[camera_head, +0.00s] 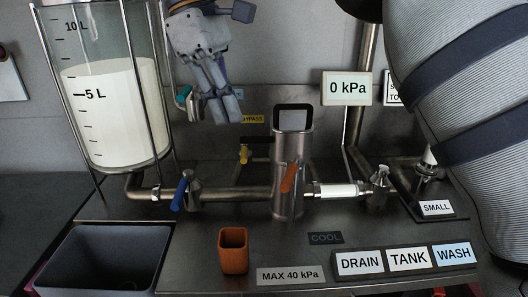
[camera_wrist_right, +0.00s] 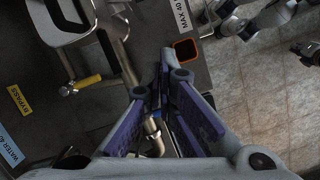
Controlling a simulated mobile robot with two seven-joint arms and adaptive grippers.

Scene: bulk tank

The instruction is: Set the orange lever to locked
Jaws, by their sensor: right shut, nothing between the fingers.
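The orange lever (camera_head: 289,178) is on the front of an upright steel cylinder (camera_head: 290,150) in the head view and slants up to the right. I cannot make it out in the right wrist view. My right gripper (camera_head: 229,112) is up and to the left of the lever, in front of the back wall, apart from it. It is shut and empty. Its purple-padded fingers meet in the right wrist view (camera_wrist_right: 170,68). Grey jointed parts at the upper right there may be my left arm; its jaws cannot be made out.
A blue lever (camera_head: 181,193) and a yellow bypass handle (camera_head: 244,153) are left of the cylinder. A clear tank (camera_head: 100,70) stands far left, above a dark bin (camera_head: 112,262). An orange cup (camera_head: 233,252) stands in front. The gauge sign (camera_head: 347,88) reads 0 kPa. My arm covers the right side.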

